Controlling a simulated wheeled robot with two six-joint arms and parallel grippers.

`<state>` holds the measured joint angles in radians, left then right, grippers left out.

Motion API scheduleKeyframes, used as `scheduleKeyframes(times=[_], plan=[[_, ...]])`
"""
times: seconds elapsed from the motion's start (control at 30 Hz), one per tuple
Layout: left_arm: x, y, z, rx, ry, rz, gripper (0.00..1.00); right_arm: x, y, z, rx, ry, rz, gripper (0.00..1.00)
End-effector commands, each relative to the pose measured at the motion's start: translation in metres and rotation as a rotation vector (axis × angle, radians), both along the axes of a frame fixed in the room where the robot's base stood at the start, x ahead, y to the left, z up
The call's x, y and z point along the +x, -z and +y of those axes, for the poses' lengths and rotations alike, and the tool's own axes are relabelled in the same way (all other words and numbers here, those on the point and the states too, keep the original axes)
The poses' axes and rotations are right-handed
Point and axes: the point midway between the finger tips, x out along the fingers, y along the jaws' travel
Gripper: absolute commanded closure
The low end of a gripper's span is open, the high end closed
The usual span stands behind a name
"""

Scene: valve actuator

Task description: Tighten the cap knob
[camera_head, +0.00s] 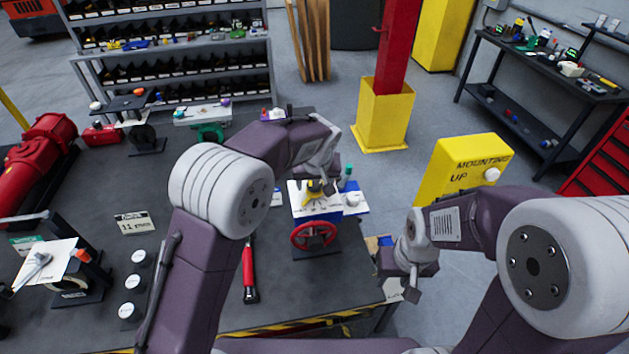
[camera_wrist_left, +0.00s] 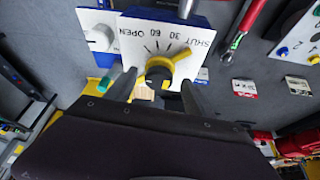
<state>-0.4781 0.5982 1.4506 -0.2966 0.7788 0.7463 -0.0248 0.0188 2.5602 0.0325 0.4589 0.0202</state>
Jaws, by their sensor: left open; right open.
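The valve actuator is a blue box (camera_head: 317,218) with a white dial face and a red handwheel (camera_head: 313,235) on its front. The dial face (camera_wrist_left: 150,38) reads SHUT, 30, 60 and OPEN. On it sits a yellow pointer (camera_wrist_left: 182,56) with a dark round cap knob (camera_wrist_left: 158,75) at its hub. My left gripper (camera_head: 317,181) is over the dial. In the wrist view its open fingers (camera_wrist_left: 158,88) stand either side of the knob; I cannot tell if they touch it. My right gripper (camera_head: 412,290) is open and empty, off the bench's right edge.
A white knob (camera_head: 352,199) on a small panel stands right of the actuator. A red-handled tool (camera_head: 249,272) lies left of it. A yellow MOUNTING UP block (camera_head: 462,165) is beyond my right arm.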

Motion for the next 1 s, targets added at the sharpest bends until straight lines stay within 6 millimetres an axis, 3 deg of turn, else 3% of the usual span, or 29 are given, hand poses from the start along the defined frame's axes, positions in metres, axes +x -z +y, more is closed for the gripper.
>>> scheduleKeyframes(times=[0.03, 0.2, 0.27, 0.67, 1.0], plan=[[-0.0001, 0.0001, 0.0, 0.0, 0.0, 0.0, 0.41, 0.0, 0.0002, 0.0, 0.0, 0.0, 0.0, 0.59], [0.0001, 0.0, 0.0, 0.0, 0.0, 0.0, 0.88, 0.0, 0.0002, 0.0, 0.0, 0.0, 0.0, 0.59], [0.0002, -0.0001, 0.0, 0.0, 0.0, -0.001, 1.0, 0.0001, 0.0003, 0.0, 0.0, 0.0, 0.0, 0.59], [0.0006, -0.0008, 0.0015, 0.001, 0.045, -0.002, 1.0, 0.0001, -0.0009, 0.0, 0.0, 0.0, 0.0, 0.59], [0.0012, -0.0017, 0.0041, 0.001, 0.288, -0.003, 1.0, 0.0001, -0.0068, 0.0, 0.0, 0.0, 0.0, 0.59]])
